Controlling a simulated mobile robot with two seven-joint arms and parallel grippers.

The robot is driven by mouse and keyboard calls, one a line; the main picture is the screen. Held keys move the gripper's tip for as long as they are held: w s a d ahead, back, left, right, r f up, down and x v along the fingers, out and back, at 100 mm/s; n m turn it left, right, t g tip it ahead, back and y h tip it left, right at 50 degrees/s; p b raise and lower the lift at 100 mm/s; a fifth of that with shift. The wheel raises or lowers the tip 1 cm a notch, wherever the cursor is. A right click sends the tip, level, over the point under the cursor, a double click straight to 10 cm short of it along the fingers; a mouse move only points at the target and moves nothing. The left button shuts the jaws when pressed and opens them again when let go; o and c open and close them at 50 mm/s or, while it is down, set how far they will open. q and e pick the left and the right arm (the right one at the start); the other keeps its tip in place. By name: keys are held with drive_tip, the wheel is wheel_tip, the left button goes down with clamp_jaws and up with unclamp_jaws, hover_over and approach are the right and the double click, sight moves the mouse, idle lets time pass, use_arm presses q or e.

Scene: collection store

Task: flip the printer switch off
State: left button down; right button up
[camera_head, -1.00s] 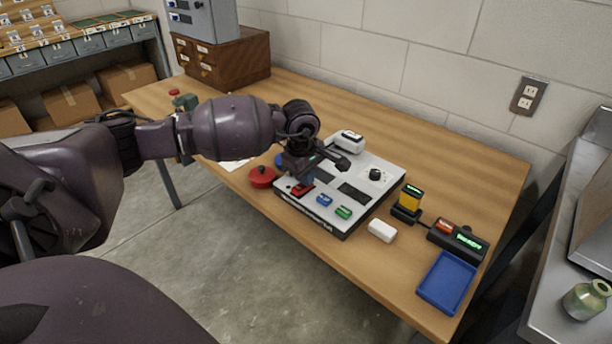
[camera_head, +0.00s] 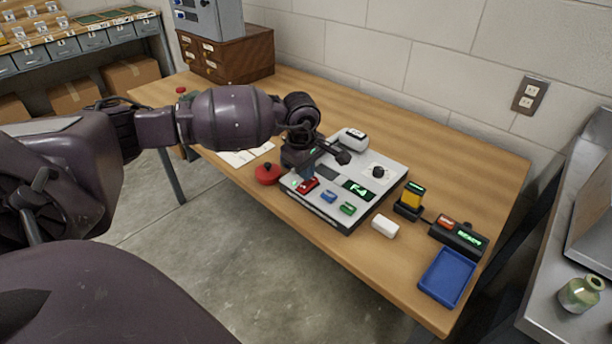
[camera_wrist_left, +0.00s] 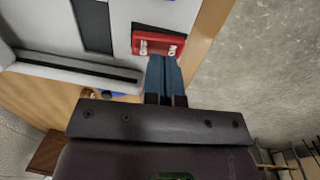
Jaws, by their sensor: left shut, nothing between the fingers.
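A light grey control panel (camera_head: 335,213) lies on the wooden table. It carries a red rocker switch (camera_head: 307,185), a blue one (camera_head: 328,196) and a green one (camera_head: 348,208). No readable label shows which is the printer switch. My left gripper (camera_head: 308,174) is shut and empty, pointing down at the red switch. In the left wrist view the blue fingertips (camera_wrist_left: 163,62) are at the edge of the red switch (camera_wrist_left: 158,43), which bears white lettering; I cannot tell whether they touch. A panel display (camera_head: 357,189) is lit green. My right gripper is not in view.
A red round knob (camera_head: 267,174) sits left of the panel. A wooden cabinet (camera_head: 228,56) is behind.

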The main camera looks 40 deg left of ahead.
use_arm(q)
wheel_tip(320, 180, up, 6)
wheel_tip(320, 180, up, 6)
drive_tip(key=p, duration=0.1)
hover_over(304, 186)
drive_tip(key=shift+s+f, duration=0.15)
drive_tip(key=shift+s, duration=0.15)
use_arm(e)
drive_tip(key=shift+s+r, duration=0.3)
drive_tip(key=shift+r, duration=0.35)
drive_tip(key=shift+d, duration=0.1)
